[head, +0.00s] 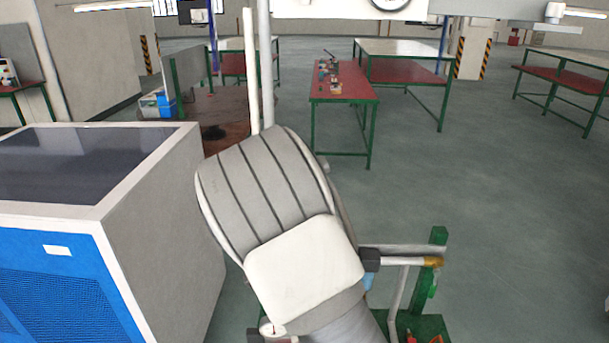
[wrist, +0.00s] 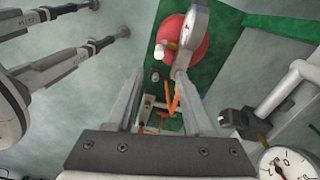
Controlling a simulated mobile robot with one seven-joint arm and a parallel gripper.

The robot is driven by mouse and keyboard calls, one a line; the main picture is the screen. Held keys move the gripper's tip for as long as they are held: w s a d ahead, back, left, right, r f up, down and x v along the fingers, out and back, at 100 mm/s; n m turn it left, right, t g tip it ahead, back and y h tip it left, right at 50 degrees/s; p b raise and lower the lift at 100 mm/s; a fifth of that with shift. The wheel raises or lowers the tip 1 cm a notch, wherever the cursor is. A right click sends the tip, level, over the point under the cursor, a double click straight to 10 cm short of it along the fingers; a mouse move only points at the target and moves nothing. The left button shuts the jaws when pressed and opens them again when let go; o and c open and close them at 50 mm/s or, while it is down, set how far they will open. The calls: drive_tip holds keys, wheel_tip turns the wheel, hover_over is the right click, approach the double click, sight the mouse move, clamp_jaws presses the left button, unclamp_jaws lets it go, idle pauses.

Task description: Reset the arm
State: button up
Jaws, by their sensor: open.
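My arm (head: 280,220) fills the middle of the head view, with its white and grey links bent in front of the camera. My gripper (wrist: 160,80) shows in the wrist view with its two grey fingers apart. I see nothing held between them. Beyond the fingers are a green base (wrist: 205,75), a red round part (wrist: 185,38) and small orange parts (wrist: 172,98). Whether the fingers touch any of these I cannot tell. In the head view my gripper cannot be made out.
A blue and grey cabinet (head: 160,220) stands close on the left. A green stand with pipes (head: 437,240) is at the lower right, near my arm. A pressure gauge (wrist: 285,163) is close in the wrist view.

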drive_tip(key=s+d+r+n+t+y, duration=0.1)
drive_tip(key=s+d+r+n, duration=0.25)
drive_tip(key=r, duration=0.55)
drive_tip(key=s+d+r+n+t+y, duration=0.1)
drive_tip(key=s+d+r+n+y, duration=0.25)
drive_tip(key=r, duration=0.65)
drive_tip(key=s+d+r+n+t+h, duration=0.3)
drive_tip(key=s+d+r+n+h, duration=0.1)
drive_tip(key=s+d+r+n, duration=0.4)
drive_tip(key=s+d+n, duration=0.1)
drive_tip(key=s+d, duration=0.1)
drive_tip(key=s, duration=0.1)
drive_tip(key=shift+s+d+t+b, duration=0.3)
drive_tip(key=shift+s+d+b, duration=0.05)
drive_tip(key=shift+d, duration=0.05)
